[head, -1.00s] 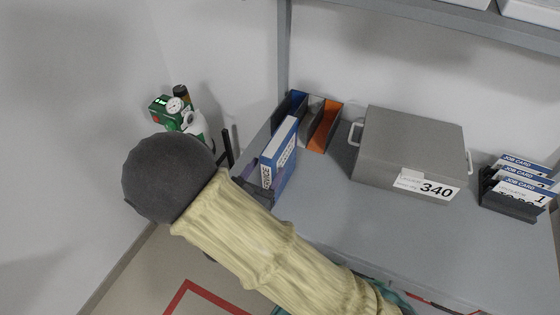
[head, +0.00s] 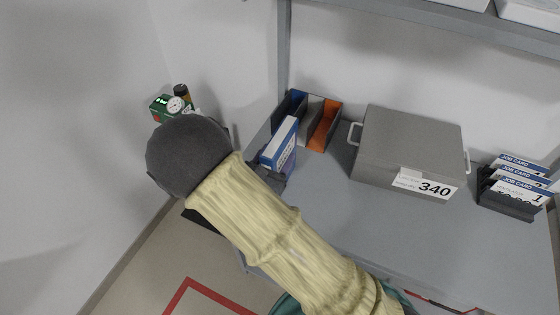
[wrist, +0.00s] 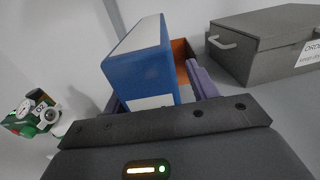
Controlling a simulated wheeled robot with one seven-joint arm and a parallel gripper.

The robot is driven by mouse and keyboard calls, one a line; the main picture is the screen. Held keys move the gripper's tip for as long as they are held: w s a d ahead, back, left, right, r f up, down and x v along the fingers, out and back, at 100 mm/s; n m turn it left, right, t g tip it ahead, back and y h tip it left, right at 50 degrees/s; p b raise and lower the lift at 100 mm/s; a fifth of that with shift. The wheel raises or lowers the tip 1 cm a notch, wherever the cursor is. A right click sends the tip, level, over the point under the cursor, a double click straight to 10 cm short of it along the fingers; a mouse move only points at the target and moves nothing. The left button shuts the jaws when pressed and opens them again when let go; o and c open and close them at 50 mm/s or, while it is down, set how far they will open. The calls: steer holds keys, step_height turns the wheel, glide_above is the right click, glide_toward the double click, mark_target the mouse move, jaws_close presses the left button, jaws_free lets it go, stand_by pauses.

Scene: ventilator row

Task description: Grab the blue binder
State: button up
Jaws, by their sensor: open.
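The blue binder (head: 283,145) stands upright near the left end of the grey shelf, its white label facing the front right. In the wrist view the binder (wrist: 143,75) rises straight ahead, blue with white panels. My gripper (wrist: 158,92) is open, with one purple finger on each side of the binder's lower part. I cannot tell whether the fingers touch it. In the head view my arm hides most of the gripper and the binder's lower left.
A file holder (head: 318,117) with blue, grey and orange slots stands behind the binder. A grey lidded box (head: 412,148) labelled 340 sits to the right, then a job card rack (head: 508,199). A green gauge device (head: 170,107) is at the left. The shelf front is clear.

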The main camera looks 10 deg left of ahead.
steer(key=shift+c, duration=0.2)
jaws_close()
step_height(320, 180, up, 10)
steer(key=shift+r, duration=0.1)
stand_by(0.7)
stand_by(0.5)
